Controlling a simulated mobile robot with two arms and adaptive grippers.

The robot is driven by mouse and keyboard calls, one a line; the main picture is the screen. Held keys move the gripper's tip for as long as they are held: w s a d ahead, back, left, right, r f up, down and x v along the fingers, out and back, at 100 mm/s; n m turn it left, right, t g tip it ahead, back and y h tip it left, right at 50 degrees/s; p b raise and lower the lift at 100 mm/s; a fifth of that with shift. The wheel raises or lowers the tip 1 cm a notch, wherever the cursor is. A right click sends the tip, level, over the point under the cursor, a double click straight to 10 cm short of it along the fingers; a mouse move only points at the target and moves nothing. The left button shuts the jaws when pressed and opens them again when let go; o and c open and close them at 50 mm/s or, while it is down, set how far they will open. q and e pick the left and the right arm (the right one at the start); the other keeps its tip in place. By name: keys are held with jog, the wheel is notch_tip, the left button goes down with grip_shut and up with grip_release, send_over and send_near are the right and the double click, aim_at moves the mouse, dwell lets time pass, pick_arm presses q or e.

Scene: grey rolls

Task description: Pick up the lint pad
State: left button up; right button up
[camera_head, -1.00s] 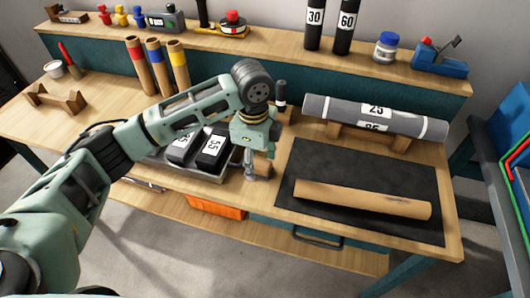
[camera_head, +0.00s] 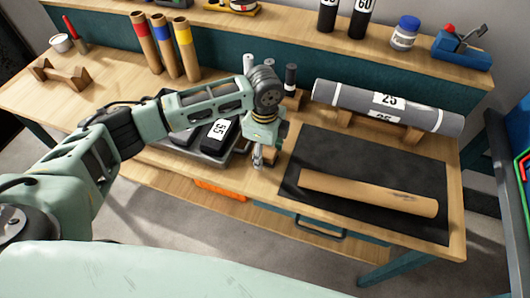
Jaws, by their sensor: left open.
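I cannot make out a thing that is clearly the lint pad. My left gripper (camera_head: 257,164) points down over the bench, at the right end of a grey tray (camera_head: 229,167). It is small in view, and nothing shows held in it. Two dark blocks lie in the tray; the nearer one is marked 55 (camera_head: 217,136), and my left arm partly covers the other. The gripper and wrist hide part of the bench behind them. My right gripper is not in view.
A black mat (camera_head: 392,216) with a brown roll (camera_head: 370,193) on it lies to the right. Behind it, a grey roll marked 25 (camera_head: 420,109) rests on wooden supports. Dark (camera_head: 290,77) and pale (camera_head: 249,64) upright cylinders stand behind my wrist. Coloured-band tubes (camera_head: 163,44) stand at the back left.

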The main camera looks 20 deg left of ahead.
aim_at(265, 150)
pick_arm(q)
jog(key=c, duration=1.2)
jog(key=shift+r, duration=0.15)
jog(key=shift+c, duration=0.2)
jog(key=shift+r, duration=0.55)
notch_tip(265, 150, up, 3)
jog(key=shift+f+b, duration=0.1)
jog(key=shift+b, duration=0.3)
jog(key=s+d+r+b, duration=0.1)
jog(key=s+d+r, duration=0.5)
jog(key=d, duration=0.4)
jog(key=shift+r, duration=0.45)
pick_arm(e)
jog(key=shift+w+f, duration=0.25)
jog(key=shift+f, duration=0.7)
pick_arm(q)
jog(key=shift+d, duration=0.1)
